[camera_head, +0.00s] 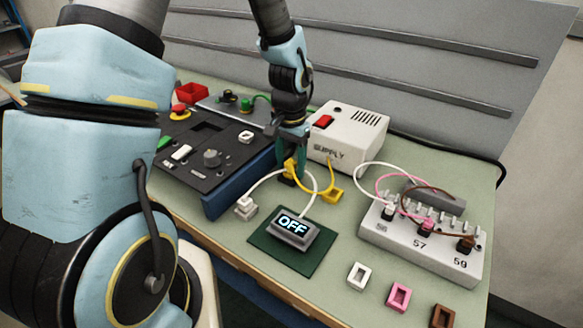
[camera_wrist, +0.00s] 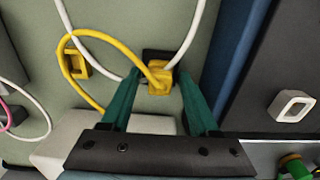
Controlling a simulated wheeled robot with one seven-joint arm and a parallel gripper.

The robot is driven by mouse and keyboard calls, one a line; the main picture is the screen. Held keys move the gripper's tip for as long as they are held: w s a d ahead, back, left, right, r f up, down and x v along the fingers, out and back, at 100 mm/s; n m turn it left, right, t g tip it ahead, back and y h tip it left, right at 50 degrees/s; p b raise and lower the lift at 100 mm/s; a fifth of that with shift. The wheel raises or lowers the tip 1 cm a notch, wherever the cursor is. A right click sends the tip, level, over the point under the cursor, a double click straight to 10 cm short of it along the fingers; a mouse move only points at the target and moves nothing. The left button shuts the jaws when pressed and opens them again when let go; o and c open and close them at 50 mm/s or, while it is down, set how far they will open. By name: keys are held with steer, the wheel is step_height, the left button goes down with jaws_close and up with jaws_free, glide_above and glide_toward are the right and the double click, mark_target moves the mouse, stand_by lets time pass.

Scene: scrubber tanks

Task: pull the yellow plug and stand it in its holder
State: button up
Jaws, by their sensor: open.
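The yellow plug (camera_head: 289,167) sits at a small black socket (camera_head: 288,180) on the green table, beside the blue side of the control panel. In the wrist view the yellow plug (camera_wrist: 160,80) lies between the fingertips, with the black socket (camera_wrist: 153,55) partly behind it. A yellow cable loops from the plug. The yellow holder (camera_head: 333,195), a small block with a dark opening, stands to the right; it also shows at left in the wrist view (camera_wrist: 77,70). My gripper (camera_head: 291,155) is open, its teal fingers (camera_wrist: 159,82) on either side of the plug with visible gaps.
The white supply box (camera_head: 346,138) stands close behind my gripper. The black control panel (camera_head: 215,145) is left. The OFF display (camera_head: 292,226) is in front. A numbered terminal block (camera_head: 425,235) with cables stands right; white (camera_head: 358,276), pink and brown holders stand in front.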

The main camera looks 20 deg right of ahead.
mark_target(291, 162)
stand_by(0.9)
jaws_close()
stand_by(1.2)
steer(key=o, duration=0.6)
jaws_free()
step_height(291, 162, up, 11)
steer(key=shift+f+b, duration=0.1)
steer(key=shift+b, duration=0.75)
